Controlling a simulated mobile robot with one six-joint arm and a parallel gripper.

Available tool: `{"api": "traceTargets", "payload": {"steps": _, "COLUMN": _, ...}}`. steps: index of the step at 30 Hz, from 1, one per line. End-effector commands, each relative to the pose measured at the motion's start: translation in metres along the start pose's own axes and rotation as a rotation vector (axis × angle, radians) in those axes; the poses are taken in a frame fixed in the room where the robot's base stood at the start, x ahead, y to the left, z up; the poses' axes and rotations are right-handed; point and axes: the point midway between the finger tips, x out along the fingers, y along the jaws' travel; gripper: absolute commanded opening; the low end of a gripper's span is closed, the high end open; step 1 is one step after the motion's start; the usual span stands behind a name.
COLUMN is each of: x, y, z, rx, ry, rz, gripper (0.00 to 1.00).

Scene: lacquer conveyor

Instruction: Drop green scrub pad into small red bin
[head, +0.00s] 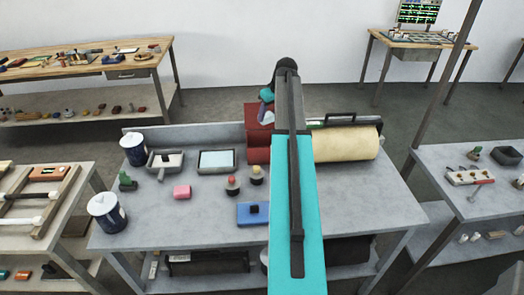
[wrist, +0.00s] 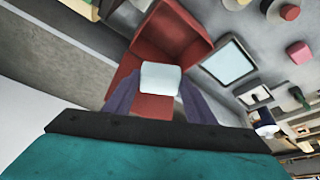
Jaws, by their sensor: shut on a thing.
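My gripper (wrist: 160,88) has purple fingers shut on a pale, whitish block (wrist: 160,77). The block looks white rather than green in the wrist view. In the head view my gripper (head: 265,113) is at the back of the table, in front of or over the red bin (head: 256,155). In the wrist view the open red bin (wrist: 183,30) lies just beyond the block, and the block covers part of the red. My arm hides the bin's right side in the head view. A small dark green item (head: 126,181) stands at the table's left; I cannot tell what it is.
A grey tray with a pale blue inside (head: 216,160) is left of the bin. A large cream roll (head: 346,143) is to its right. A pink block (head: 182,192), a blue block (head: 252,213) and two pots (head: 133,149) (head: 107,213) stand on the grey table (head: 190,228).

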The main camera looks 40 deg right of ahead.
Motion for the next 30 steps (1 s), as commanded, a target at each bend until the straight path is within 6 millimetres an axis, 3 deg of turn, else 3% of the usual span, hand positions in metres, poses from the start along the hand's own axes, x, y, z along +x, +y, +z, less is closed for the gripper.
{"api": "traceTargets", "payload": {"steps": 11, "x": 0.005, "y": -0.001, "z": 0.002, "rx": -0.001, "ry": 0.0, "rz": 0.0, "gripper": 0.32}}
{"api": "traceTargets", "payload": {"steps": 30, "x": 0.051, "y": -0.002, "z": 0.021, "rx": -0.001, "ry": 0.0, "rz": 0.0, "gripper": 0.32}}
